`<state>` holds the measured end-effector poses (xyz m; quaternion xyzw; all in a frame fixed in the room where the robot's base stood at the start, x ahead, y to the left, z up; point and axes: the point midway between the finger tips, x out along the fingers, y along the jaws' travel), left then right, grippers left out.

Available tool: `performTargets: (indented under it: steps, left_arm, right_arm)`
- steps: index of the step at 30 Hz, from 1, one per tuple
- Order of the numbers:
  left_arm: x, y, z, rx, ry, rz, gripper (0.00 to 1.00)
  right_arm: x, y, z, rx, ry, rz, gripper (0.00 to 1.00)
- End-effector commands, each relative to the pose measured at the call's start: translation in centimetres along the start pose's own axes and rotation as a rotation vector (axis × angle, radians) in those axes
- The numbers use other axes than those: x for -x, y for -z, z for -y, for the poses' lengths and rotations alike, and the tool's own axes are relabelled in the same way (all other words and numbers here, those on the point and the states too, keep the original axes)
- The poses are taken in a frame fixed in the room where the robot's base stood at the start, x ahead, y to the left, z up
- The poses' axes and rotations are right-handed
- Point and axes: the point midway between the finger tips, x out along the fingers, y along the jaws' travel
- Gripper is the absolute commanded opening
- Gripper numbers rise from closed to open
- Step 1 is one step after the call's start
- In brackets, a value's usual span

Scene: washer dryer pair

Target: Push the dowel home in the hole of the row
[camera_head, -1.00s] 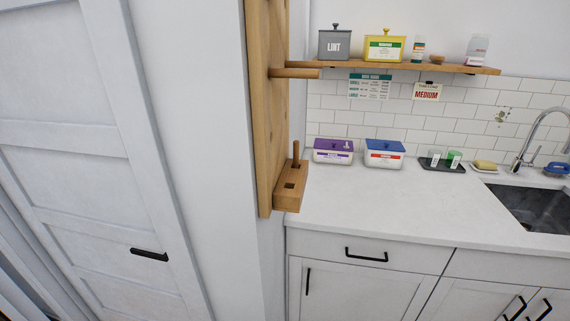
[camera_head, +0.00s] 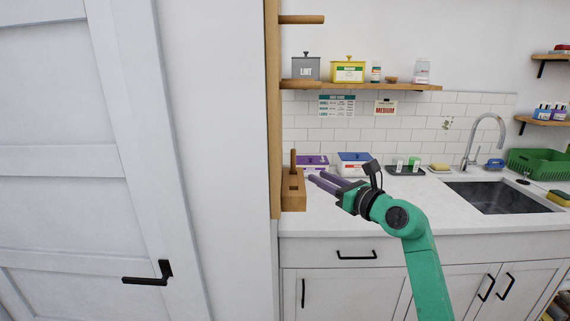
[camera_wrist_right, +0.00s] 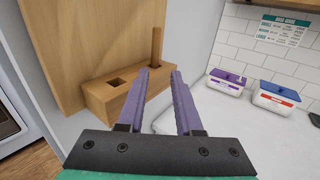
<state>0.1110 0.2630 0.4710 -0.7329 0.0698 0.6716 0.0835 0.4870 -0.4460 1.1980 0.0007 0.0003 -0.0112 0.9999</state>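A wooden board (camera_head: 272,110) stands along the side wall. A dowel (camera_head: 302,19) sticks out of it near the top, and another dowel (camera_head: 300,83) sticks out lower, in front of the shelf. A wooden block (camera_head: 293,192) is at its foot, with a dowel (camera_head: 293,159) standing upright in it. In the right wrist view the block (camera_wrist_right: 100,96) shows a square hole in its top beside the upright dowel (camera_wrist_right: 156,45). My right gripper (camera_head: 313,177) is open and empty; its purple fingertips (camera_wrist_right: 163,72) are just short of the upright dowel. My left gripper is out of view. No hole in the board shows.
A purple-lidded box (camera_head: 312,166) and a blue-lidded box (camera_head: 353,164) stand behind my right gripper. A shelf (camera_head: 380,87) with tins hangs above. The sink (camera_head: 495,197) is at right. A panelled door (camera_head: 75,180) is at left.

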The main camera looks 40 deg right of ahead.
Motion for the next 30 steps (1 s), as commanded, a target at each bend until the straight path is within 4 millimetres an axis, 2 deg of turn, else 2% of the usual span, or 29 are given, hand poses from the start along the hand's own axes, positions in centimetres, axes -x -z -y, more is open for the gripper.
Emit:
performTargets:
  steps: [1, 4, 8, 11, 13, 16, 21, 22, 24, 30]
  left_arm:
    - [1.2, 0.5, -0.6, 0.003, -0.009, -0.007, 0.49]
    - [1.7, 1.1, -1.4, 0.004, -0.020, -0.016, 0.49]
    - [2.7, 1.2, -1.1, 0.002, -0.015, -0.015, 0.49]
    - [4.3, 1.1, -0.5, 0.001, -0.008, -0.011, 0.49]
    - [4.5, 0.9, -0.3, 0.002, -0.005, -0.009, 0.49]
    - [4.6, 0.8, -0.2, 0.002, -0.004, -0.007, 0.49]
    - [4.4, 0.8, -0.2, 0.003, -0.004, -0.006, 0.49]
    - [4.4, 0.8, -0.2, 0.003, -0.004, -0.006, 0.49]
    - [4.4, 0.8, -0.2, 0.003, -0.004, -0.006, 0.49]
    - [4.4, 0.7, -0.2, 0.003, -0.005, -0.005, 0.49]
  right_arm:
    - [-1.2, -0.8, 0.0, -0.005, -0.001, 0.002, 0.34]
    - [-3.0, -0.5, 0.0, -0.006, -0.001, 0.002, 0.34]
    - [-4.7, -0.6, -0.1, -0.007, -0.001, 0.003, 0.34]
    - [-6.7, -0.8, -0.3, -0.011, -0.002, 0.003, 0.34]
    - [-7.9, -0.4, -0.2, -0.010, -0.001, 0.003, 0.34]
    - [-8.9, -0.1, -0.3, -0.006, -0.002, 0.002, 0.34]
    - [-8.9, 0.1, -0.3, -0.004, -0.001, 0.001, 0.34]
    - [-8.9, 0.1, -0.3, -0.004, -0.001, 0.001, 0.26]
    - [-8.9, 0.1, -0.3, -0.004, -0.001, 0.001, 0.00]
    - [-8.8, 0.1, -0.3, -0.005, -0.001, 0.001, 0.00]
